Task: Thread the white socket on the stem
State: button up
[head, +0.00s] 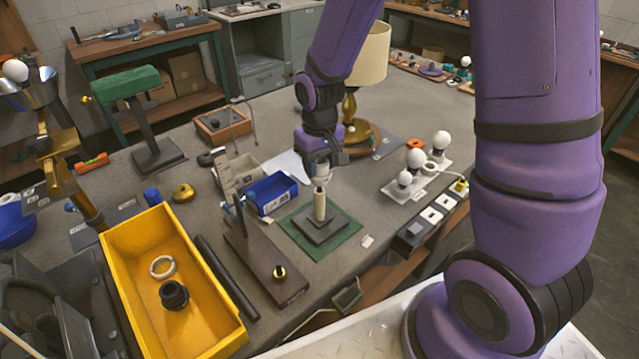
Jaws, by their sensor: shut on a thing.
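The lamp stem (320,207) is a short cream post standing upright on a dark square base (322,232). The base sits on a green mat (346,247) near the front of the table. My gripper (321,168) points down directly above the stem and is shut on the small white socket (321,179). The socket appears upright and in line with the stem's top. At this size I cannot tell whether it touches the stem or has any thread engaged. The fingers partly hide the socket.
A blue bin (271,193) stands close on the left, with a dark stand (262,262) in front of it. A yellow tray (218,308) holds a white ring and a black part. White bulbs (416,158) stand on the right. A lamp with a cream shade (371,55) is behind.

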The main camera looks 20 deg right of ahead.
jog(key=shift+f, duration=1.2)
dwell(2.3)
jog(key=shift+o, duration=1.2)
jog(key=c, duration=0.5)
jog(key=shift+s, duration=0.1)
jog(key=shift+s+f, duration=0.1)
jog(key=shift+f, duration=0.05)
jog(key=m, duration=0.5)
jog(key=shift+s+f+m, duration=0.1)
jog(key=shift+m, duration=0.9)
